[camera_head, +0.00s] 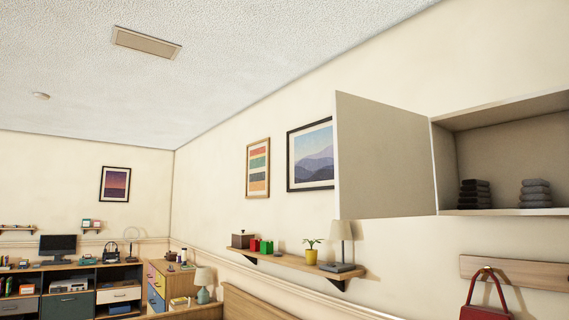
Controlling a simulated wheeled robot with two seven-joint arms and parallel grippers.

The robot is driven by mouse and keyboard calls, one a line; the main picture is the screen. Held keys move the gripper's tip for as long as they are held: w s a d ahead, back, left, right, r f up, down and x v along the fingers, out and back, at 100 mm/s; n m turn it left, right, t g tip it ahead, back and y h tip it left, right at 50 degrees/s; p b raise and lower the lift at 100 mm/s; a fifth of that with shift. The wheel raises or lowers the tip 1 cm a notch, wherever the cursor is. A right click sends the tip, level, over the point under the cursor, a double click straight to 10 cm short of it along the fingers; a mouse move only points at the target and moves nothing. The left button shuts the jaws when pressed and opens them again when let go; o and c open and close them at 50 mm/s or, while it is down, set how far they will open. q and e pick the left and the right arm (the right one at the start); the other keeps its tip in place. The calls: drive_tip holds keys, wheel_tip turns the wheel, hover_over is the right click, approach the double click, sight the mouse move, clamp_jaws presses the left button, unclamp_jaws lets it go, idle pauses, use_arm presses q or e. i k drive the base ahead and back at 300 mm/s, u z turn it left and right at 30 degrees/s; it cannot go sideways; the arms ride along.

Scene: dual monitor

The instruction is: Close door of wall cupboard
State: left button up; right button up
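The wall cupboard (505,104) is at the upper right of the head view, fixed on the cream wall and cut off by the right picture edge. Its white door (385,157) stands wide open, swung out to the left of the cupboard and hinged on the cupboard's left side. Inside, a dark folded stack (474,194) and a grey folded stack (535,193) rest on the cupboard floor. Neither of my grippers shows in this view.
A wall shelf (290,262) with a plant (312,251), a lamp (340,232) and small boxes is below the door. A peg rail (520,273) with a red bag (485,297) hangs under the cupboard. Desks (75,288) stand at the far left.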

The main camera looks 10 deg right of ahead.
sight(383, 169)
drive_tip(key=u, duration=1.05)
drive_tip(key=i, duration=3.45)
drive_tip(key=z, duration=4.15)
